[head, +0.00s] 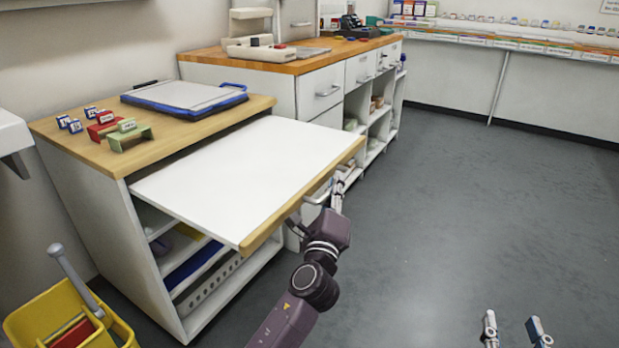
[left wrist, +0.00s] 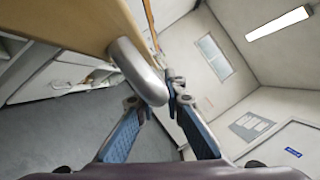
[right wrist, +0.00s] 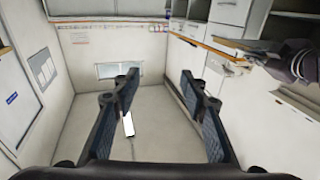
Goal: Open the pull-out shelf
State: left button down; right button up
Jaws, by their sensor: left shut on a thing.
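The pull-out shelf (head: 250,170) is a white board with a wooden front edge. It stands well out from under the wooden top of the low cabinet. My left gripper (head: 338,192) is at the far part of that front edge. In the left wrist view the gripper (left wrist: 152,98) is shut on the rounded metal handle (left wrist: 136,68) fixed to the wooden edge (left wrist: 75,22). My right gripper (head: 515,330) is low at the bottom right of the head view, away from the shelf. It is open and empty, its fingers wide apart in the right wrist view (right wrist: 155,90).
On the cabinet top lie a blue-edged tray (head: 190,97) and small coloured boxes (head: 105,122). A yellow bucket (head: 60,315) stands at the bottom left. A drawer cabinet (head: 320,90) adjoins behind. The grey floor (head: 470,200) to the right is clear.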

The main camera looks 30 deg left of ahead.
pick_arm(q)
jog(key=shift+s+d+f, duration=0.1)
jog(key=shift+d, duration=1)
jog(key=shift+s+d, duration=0.1)
jog(key=shift+d, duration=1)
pick_arm(e)
jog(key=shift+s+a+r+t, duration=0.1)
jog(key=shift+r+t, duration=0.5)
jog(key=shift+r, duration=0.55)
pick_arm(q)
jog(key=c, duration=2.3)
grip_release()
jog(key=v, duration=1.2)
